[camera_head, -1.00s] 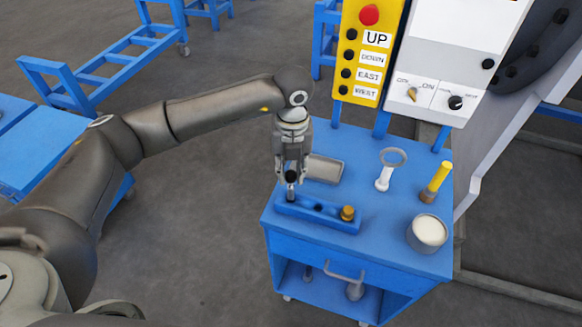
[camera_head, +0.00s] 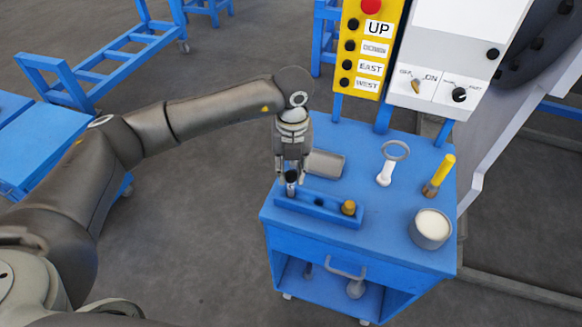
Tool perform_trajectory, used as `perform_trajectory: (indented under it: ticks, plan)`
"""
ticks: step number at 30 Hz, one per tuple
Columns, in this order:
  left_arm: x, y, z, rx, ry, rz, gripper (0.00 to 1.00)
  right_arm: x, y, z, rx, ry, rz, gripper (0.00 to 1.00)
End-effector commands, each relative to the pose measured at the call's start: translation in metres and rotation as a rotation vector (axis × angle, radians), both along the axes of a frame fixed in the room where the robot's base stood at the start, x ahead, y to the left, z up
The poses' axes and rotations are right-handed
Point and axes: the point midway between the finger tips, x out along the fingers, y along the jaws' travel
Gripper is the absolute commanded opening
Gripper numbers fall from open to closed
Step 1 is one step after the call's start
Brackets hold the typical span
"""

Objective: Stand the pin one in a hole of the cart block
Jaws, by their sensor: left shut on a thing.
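The cart block (camera_head: 327,213) is a long blue bar with holes, lying on the blue cart top near its front left edge. Pin one, dark-topped with a grey metal shank (camera_head: 291,189), stands upright at the block's left end. Its lower end meets the block there; how deep it sits in a hole cannot be told. My left gripper (camera_head: 291,177) points down over that end, shut on the pin's dark upper part. A brass-coloured peg (camera_head: 348,207) stands at the block's right end. My right gripper is out of view.
On the cart top (camera_head: 375,222) are a grey tray (camera_head: 325,164) behind the block, a white ring-topped part (camera_head: 385,175), a yellow-handled tool (camera_head: 439,175) and a round tin (camera_head: 431,228). A yellow control panel (camera_head: 368,55) rises behind.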

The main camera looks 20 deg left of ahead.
Motion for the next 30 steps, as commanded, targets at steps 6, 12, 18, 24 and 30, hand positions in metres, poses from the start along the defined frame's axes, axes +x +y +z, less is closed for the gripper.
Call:
perform_trajectory:
  ticks: [6,12,18,24,30]
  plan:
    - [0.000,0.000,-0.006,-0.001,0.000,0.000,0.00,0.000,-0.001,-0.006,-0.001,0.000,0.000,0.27]
    - [0.000,0.000,-0.005,-0.001,-0.001,0.000,0.50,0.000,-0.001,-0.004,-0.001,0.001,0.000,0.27]
    - [0.000,0.000,-0.005,0.000,0.000,0.000,0.50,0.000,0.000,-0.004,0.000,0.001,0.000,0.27]
    - [0.001,0.000,0.000,0.000,-0.002,0.000,0.50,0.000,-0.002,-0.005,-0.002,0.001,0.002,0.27]
    - [0.002,-0.001,0.033,-0.001,-0.006,-0.001,0.50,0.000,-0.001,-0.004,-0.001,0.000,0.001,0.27]
